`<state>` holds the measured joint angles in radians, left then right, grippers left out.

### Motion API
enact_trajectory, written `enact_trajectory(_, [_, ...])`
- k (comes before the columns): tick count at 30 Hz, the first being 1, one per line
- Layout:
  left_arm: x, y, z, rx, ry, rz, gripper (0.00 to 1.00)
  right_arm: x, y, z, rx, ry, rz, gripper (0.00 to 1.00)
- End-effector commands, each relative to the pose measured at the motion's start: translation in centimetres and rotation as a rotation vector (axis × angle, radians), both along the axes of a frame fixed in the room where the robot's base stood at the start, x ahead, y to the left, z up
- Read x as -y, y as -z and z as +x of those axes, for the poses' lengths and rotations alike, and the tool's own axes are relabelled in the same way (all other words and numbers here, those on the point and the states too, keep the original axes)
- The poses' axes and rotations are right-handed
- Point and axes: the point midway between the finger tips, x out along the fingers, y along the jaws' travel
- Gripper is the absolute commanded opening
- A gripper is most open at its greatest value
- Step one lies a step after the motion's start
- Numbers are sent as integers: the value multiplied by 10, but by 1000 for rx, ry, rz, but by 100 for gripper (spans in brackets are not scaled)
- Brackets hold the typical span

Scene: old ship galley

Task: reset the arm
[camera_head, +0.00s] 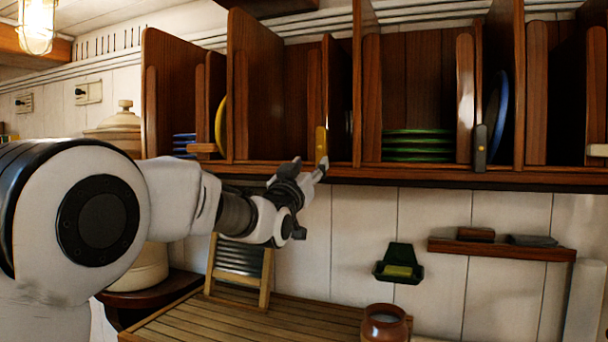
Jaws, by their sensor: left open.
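My left arm comes in from the left and reaches toward the wall. My left gripper (312,170) is open, with nothing seen between its fingers. It is just below and in front of the lower edge of the wooden plate rack (440,176), near a yellow latch (321,143). I cannot tell whether a fingertip touches the rack. My right gripper is not in view.
The rack holds green plates (418,146), a blue plate (497,117) and a yellow plate (220,124). Below are a washboard (239,262), a green soap holder (399,265), a brown pot (385,324) and a small shelf (500,248). The slatted counter (270,318) is mostly clear.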

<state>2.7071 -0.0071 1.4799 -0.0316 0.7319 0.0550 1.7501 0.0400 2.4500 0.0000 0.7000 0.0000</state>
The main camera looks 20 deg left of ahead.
Motion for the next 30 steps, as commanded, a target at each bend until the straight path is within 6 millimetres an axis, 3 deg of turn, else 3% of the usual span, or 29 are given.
enact_trajectory(3, [-1, 9, -21, -2, 0, 0, 50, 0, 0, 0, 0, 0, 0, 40])
enact_trajectory(7, [-1, 14, -32, -2, 0, -1, 50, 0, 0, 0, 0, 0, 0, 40])
enact_trajectory(19, [-1, 15, -33, -2, 0, -1, 50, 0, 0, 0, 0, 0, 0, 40])
enact_trajectory(22, [-1, 26, -30, -21, 0, -1, 50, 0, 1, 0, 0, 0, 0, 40])
enact_trajectory(23, [-1, 35, -27, -36, -1, -1, 50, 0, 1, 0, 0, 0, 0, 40])
enact_trajectory(26, [-3, 90, -16, -131, -4, -2, 50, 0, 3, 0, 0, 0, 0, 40])
enact_trajectory(29, [-5, 174, -7, -276, -8, -4, 50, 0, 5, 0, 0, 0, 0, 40])
enact_trajectory(30, [-6, 211, -6, -343, -9, -4, 50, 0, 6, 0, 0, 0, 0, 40])
